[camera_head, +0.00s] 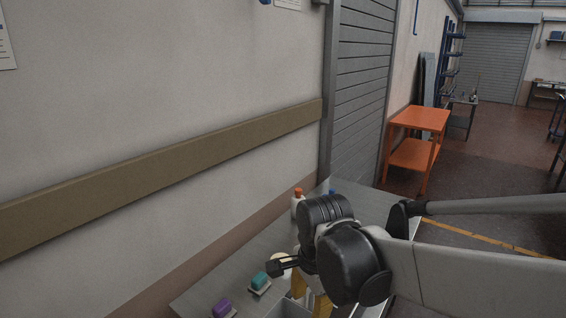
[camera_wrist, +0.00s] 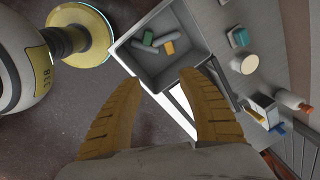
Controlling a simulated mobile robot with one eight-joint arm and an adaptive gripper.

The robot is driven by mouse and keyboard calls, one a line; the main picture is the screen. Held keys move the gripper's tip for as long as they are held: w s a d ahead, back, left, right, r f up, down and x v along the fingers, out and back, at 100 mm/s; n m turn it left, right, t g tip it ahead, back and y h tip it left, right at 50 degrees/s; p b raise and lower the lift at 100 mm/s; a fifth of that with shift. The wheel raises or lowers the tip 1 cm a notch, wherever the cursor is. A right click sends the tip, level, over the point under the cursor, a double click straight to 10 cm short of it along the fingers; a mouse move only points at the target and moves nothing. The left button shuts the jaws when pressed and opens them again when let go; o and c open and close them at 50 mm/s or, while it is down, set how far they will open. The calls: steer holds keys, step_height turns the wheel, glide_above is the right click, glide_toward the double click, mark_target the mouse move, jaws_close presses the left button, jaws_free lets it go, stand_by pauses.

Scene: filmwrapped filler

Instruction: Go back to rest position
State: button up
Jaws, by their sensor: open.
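My gripper (camera_wrist: 161,82) is open, its two yellow fingers spread with nothing between them. In the wrist view, the fingertips point at the near edge of a grey bin (camera_wrist: 128,47), and the floor shows between and beside the fingers. In the head view, my gripper (camera_head: 310,296) hangs low over the grey table (camera_head: 240,262), partly hidden by my dark wrist joints. My arm reaches in from the right. The bin holds a green piece (camera_wrist: 150,38), an orange piece (camera_wrist: 168,47) and grey cylindrical pieces (camera_wrist: 146,48).
A purple item (camera_head: 221,307) and a teal item (camera_head: 261,281) lie on the table along the wall (camera_head: 150,90). A white bottle with an orange cap (camera_head: 298,203) stands farther back. An orange cart (camera_head: 418,120) stands beyond; open floor (camera_head: 490,190) lies to the right.

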steer(key=s+d+n+t+b, duration=0.3)
steer(key=s+d+n+t, duration=0.2)
steer(key=s+d+n, duration=0.4)
steer(key=shift+d+r+n+t+b, duration=0.15)
steer(key=shift+d+n+t+b, duration=0.2)
steer(key=shift+d+n, duration=1.35)
steer(key=shift+a, duration=0.25)
